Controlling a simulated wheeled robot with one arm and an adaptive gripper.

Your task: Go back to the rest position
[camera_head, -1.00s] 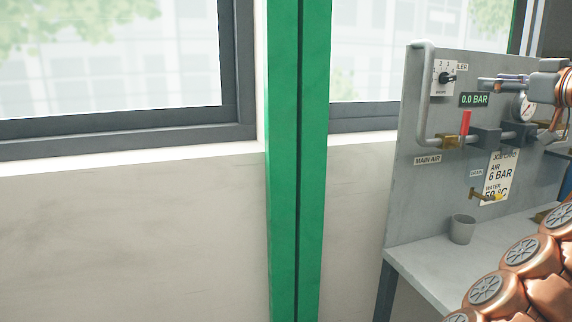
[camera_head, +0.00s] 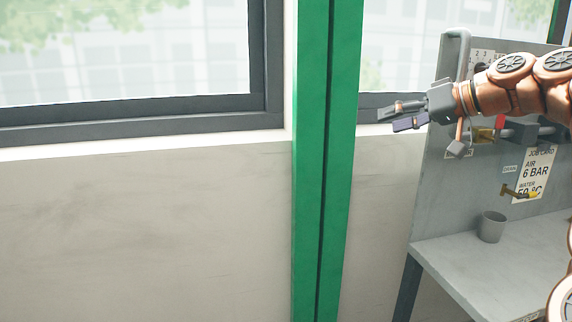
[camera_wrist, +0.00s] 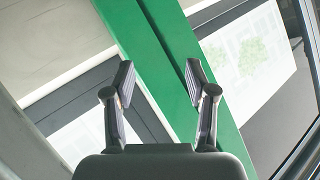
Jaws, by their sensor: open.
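My gripper (camera_head: 406,114) is at the right of the head view, pointing left past the left edge of the grey panel (camera_head: 450,190). Its two fingers are apart with nothing between them. My arm crosses in front of the panel's upper part and hides the gauge and pressure display. In the wrist view my gripper (camera_wrist: 164,85) is open and empty, with a green post (camera_wrist: 172,60) and windows beyond the fingertips.
The green post (camera_head: 325,180) stands in front of the window wall. A red-handled valve (camera_head: 500,124) and a job card (camera_head: 534,172) show on the panel. A grey cup (camera_head: 492,226) stands on the bench (camera_head: 470,270) below. The space left of the post looks clear.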

